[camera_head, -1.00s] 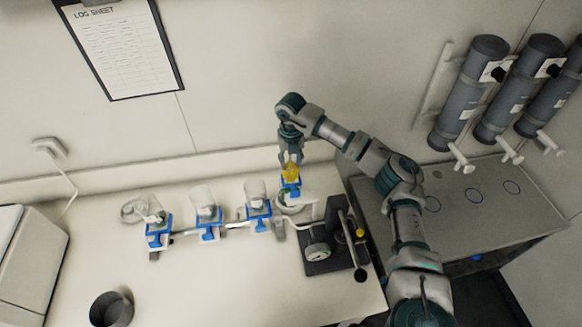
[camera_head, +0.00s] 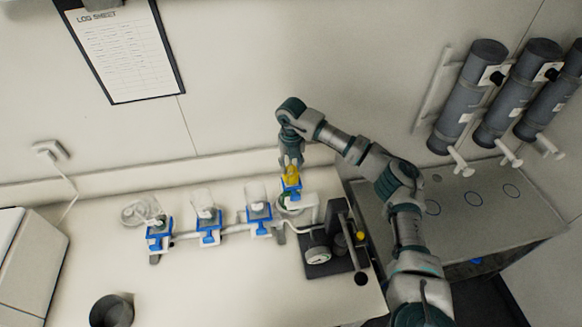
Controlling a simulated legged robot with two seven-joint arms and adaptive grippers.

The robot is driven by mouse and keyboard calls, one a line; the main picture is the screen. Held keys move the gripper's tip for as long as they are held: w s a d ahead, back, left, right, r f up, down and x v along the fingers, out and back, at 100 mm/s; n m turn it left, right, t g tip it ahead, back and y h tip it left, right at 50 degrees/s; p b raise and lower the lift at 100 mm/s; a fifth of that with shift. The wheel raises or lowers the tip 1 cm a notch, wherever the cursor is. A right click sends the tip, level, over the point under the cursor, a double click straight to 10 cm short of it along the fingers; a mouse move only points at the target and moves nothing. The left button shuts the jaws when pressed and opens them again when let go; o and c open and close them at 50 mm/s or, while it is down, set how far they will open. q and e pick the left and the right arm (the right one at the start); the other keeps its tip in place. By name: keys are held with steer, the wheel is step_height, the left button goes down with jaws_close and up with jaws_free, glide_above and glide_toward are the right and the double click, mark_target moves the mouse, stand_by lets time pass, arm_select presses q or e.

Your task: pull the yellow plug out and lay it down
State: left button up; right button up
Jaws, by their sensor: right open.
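The yellow plug (camera_head: 291,177) sits at the top of the rightmost blue holder (camera_head: 291,192), at the right end of the row on the bench. My right gripper (camera_head: 290,168) points straight down at the plug from above. Its fingertips are at the plug's upper part, and it is open. I cannot tell whether the fingers touch the plug. My left gripper is not in view.
Several clear vessels in blue clamps (camera_head: 209,229) stand in a row left of the plug. A dark device with a gauge (camera_head: 318,255) stands just right and in front. A dark cup (camera_head: 111,310) is at front left. The bench's front middle (camera_head: 215,290) is clear.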

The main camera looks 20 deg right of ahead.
steer(key=shift+a, duration=0.1)
stand_by(0.3)
jaws_close()
steer(key=shift+r+p, duration=0.2)
steer(key=shift+p, duration=0.1)
steer(key=shift+r+p, duration=1.95)
steer(key=shift+r, duration=0.9)
